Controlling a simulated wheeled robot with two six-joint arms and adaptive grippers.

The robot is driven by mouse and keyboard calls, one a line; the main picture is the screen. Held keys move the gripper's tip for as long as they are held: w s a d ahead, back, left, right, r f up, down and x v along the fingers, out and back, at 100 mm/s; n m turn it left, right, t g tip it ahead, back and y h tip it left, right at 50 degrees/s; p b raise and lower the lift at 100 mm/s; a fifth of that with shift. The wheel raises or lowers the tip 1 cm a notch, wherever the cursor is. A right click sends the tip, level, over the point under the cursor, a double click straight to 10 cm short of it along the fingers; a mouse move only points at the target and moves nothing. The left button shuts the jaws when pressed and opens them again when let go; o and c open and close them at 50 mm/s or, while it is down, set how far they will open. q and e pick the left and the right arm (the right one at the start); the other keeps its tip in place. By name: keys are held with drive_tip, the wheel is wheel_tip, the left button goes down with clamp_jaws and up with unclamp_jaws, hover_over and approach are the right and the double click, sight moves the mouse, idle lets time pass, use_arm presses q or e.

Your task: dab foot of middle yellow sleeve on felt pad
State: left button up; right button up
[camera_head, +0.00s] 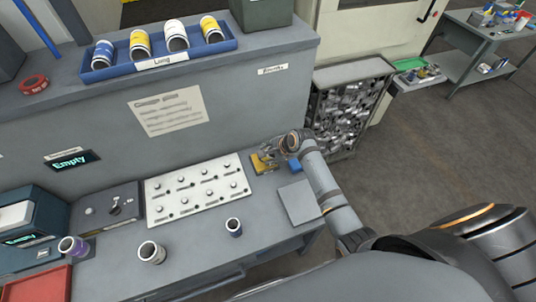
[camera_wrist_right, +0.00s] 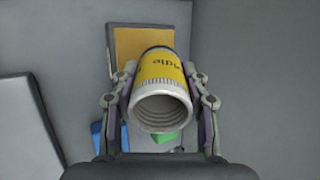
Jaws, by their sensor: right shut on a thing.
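My right gripper (camera_wrist_right: 160,100) is shut on a yellow sleeve (camera_wrist_right: 158,72) with a white ribbed near end. The lettering on its yellow band is partly readable, ending in "dle". The ochre felt pad (camera_wrist_right: 130,42), in a grey frame, lies beyond the sleeve's far end in the right wrist view. That far end overlaps the pad in the picture; I cannot tell whether they touch. In the head view my right gripper (camera_head: 268,150) is over the pad (camera_head: 262,164) at the bench's back right; the held sleeve is hard to make out there. My left gripper is not in view.
A white panel with several knobs (camera_head: 198,188) lies left of the pad. A grey plate (camera_head: 300,202) and a blue block (camera_head: 295,169) are nearby. Loose sleeves stand at the bench front, one of them dark-banded (camera_head: 234,227). A blue tray (camera_head: 160,64) of sleeves sits on the shelf.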

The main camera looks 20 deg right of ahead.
drive_tip(key=shift+w+a+r, duration=0.1)
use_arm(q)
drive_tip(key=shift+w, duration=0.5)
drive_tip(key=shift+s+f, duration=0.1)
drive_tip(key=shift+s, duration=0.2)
use_arm(e)
drive_tip(key=shift+f, duration=0.3)
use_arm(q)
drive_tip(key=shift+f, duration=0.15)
use_arm(e)
drive_tip(key=shift+f, duration=0.45)
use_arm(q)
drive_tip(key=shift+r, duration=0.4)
use_arm(e)
drive_tip(key=shift+f, duration=0.1)
idle(1.5)
